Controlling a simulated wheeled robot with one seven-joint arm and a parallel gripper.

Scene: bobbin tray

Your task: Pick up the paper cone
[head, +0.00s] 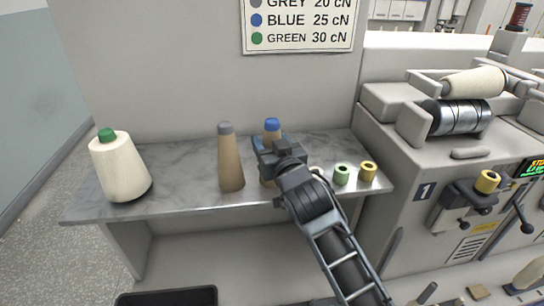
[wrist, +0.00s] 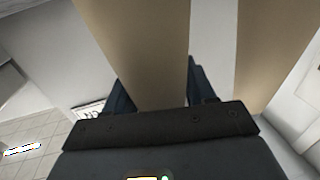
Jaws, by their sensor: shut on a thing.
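The blue-tipped brown paper cone (head: 272,134) stands on the grey marble shelf, its middle hidden behind my gripper (head: 266,148) in the head view. My gripper is shut on this cone. In the wrist view a plain brown cone body (wrist: 143,50) lies between the two dark blue fingers (wrist: 160,90). A second brown paper cone with a grey tip (head: 231,160) stands upright just left of the held one, apart from it. Another brown cone body (wrist: 278,50) shows at the right of the wrist view. I cannot tell whether the held cone's base touches the shelf.
A cream yarn cone with a green tip (head: 120,168) stands at the left of the shelf (head: 180,180). Small green (head: 341,174) and yellow (head: 368,171) bobbins sit right of my gripper. A winding machine (head: 440,200) borders the right. A wall sign (head: 300,22) hangs behind.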

